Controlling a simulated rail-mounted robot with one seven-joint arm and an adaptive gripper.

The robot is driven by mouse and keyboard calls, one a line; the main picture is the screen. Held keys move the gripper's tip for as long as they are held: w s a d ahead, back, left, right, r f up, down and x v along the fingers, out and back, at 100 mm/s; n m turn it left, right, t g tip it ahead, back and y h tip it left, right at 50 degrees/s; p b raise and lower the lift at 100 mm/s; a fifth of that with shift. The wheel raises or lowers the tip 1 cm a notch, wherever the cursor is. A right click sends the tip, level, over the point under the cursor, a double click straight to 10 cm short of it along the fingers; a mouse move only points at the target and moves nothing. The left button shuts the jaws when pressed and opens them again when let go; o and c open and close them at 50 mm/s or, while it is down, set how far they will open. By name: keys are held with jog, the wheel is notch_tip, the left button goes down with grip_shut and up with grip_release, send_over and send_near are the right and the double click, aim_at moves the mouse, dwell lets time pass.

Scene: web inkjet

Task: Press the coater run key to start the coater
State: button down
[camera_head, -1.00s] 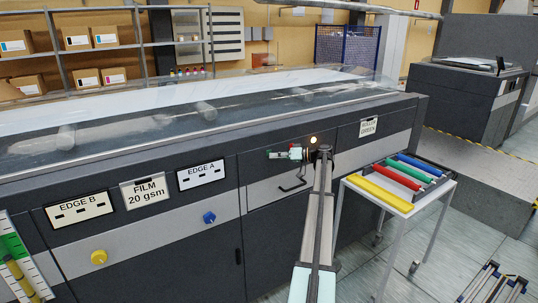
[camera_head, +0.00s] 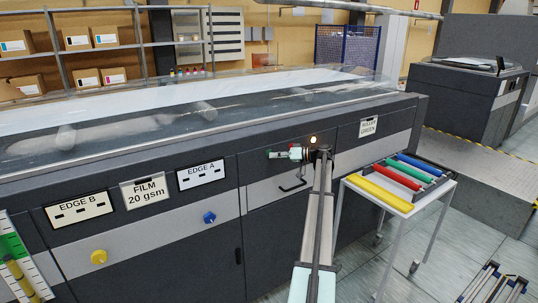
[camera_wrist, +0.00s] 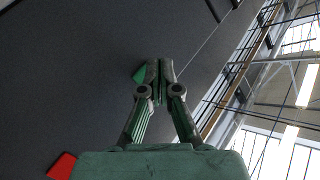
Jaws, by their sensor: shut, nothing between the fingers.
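The coater (camera_head: 130,230) is a long dark grey machine with a clear cover and a pale band along its front. My gripper (camera_head: 271,155) is at its front, pointing left, to the right of the EDGE A label. In the wrist view my gripper (camera_wrist: 160,66) is shut and empty, its fingertips near a dark grey surface. A small green piece (camera_wrist: 139,74), possibly the run key, shows just left of the fingertips and is partly hidden by them. I cannot tell whether they touch. A red piece (camera_wrist: 62,166) lies at the lower left, partly cut off.
An amber light (camera_head: 313,139) glows above my wrist. A black handle (camera_head: 293,186) is below my gripper. A white cart (camera_head: 398,206) with coloured rollers stands right of my arm. Blue (camera_head: 209,217) and yellow (camera_head: 98,257) knobs are on the coater's left front.

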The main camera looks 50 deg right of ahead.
jog(key=shift+w+f, duration=0.1)
jog(key=shift+w, duration=0.05)
jog(key=shift+w+d+b, duration=0.15)
jog(key=shift+w+b, duration=0.05)
jog(key=shift+b, duration=0.2)
jog(key=shift+w+d+b, duration=0.1)
jog(key=shift+w+b, duration=0.2)
jog(key=shift+w, duration=0.15)
dwell(0.5)
jog(key=shift+s, duration=0.15)
jog(key=shift+s+a+b, duration=0.25)
jog(key=shift+s+b, duration=0.2)
jog(key=shift+s, duration=0.25)
jog(key=shift+s, duration=0.1)
jog(key=shift+s+a+b, duration=0.25)
jog(key=shift+s, duration=0.5)
jog(key=shift+s+a+b, duration=0.3)
jog(key=shift+s, duration=0.5)
jog(key=shift+s+a+b, duration=0.25)
jog(key=shift+s, duration=0.5)
